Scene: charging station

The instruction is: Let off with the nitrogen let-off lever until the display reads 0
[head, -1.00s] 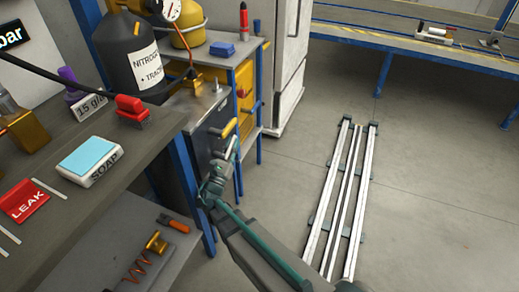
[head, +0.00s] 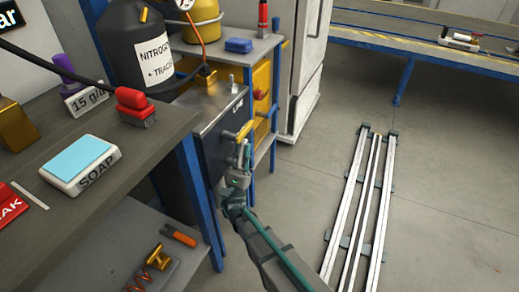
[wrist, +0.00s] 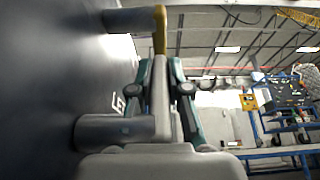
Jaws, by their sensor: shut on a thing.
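The dark panel box (head: 218,140) stands at the centre of the head view, with a yellow-handled lever (head: 238,132) on its front. My gripper (head: 244,158) is at the box's front, just below that lever. The black nitrogen bottle (head: 135,40) stands behind the counter. I see no readable display. I cannot read which lever is the let-off.
The counter (head: 110,195) on the left holds a soap box (head: 80,165), a red-handled brush (head: 133,105) and a red leak sign (head: 8,205). A lower shelf (head: 110,250) holds small tools. White rails (head: 365,200) lie on the floor at right. Blue posts flank the box.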

